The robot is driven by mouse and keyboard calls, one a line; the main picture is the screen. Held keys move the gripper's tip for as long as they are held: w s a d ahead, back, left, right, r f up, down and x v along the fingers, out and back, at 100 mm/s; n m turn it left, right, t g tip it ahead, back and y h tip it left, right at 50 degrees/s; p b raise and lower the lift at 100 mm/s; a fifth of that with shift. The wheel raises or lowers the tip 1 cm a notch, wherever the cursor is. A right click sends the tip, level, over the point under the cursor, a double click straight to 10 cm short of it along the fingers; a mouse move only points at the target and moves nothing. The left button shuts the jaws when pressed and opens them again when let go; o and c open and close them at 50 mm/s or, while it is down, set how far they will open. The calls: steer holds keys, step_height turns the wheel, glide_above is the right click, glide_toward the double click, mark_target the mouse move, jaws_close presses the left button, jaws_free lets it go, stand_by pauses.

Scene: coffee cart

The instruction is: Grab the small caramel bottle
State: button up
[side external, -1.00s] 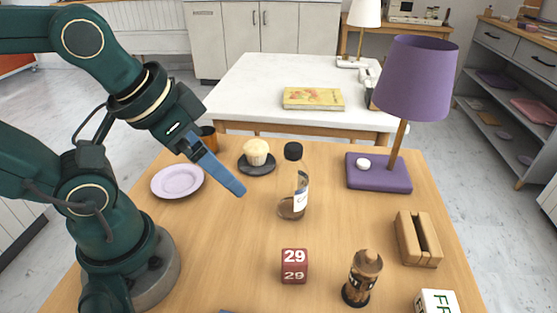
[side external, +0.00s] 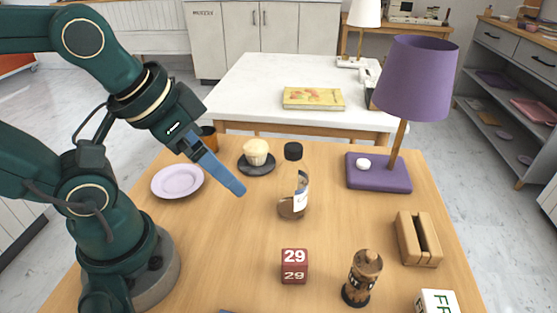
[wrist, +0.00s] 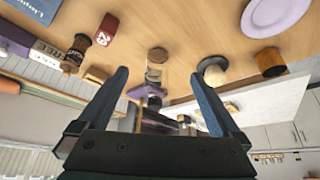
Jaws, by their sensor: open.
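The small caramel bottle (side external: 294,182) stands upright on the wooden table, clear with a black cap, a pale label and brown contents low inside. In the wrist view the bottle (wrist: 155,73) shows ahead, between the two fingers and beyond their tips. My gripper (side external: 240,192) is in the air to the left of the bottle, apart from it, with blue fingers. In the wrist view my gripper (wrist: 157,72) has its fingers wide apart with nothing held between them.
A lilac plate (side external: 178,181), a purple lamp (side external: 412,80), a red 29 cube (side external: 294,266), a brown wooden grinder (side external: 362,277) and a slotted wooden block (side external: 418,239) stand around. Table around the bottle is clear.

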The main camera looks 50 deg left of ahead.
steer(key=m+g, duration=0.2)
steer(key=m, duration=0.1)
glide_toward(294, 146)
steer(key=s+f, duration=0.3)
steer(key=s, duration=0.1)
steer(key=w+f, duration=0.1)
steer(key=w+f+g, duration=0.1)
steer(key=w, duration=0.1)
steer(key=w+f+g, duration=0.1)
steer(key=w, duration=0.1)
steer(key=shift+w+m, duration=0.1)
steer(key=shift+m, duration=0.3)
steer(key=shift+g, duration=0.6)
steer(key=f, duration=0.1)
steer(key=w+f, duration=0.2)
steer(key=f, duration=0.1)
steer(key=shift+s+f, duration=0.15)
steer(key=shift+f, duration=2.85)
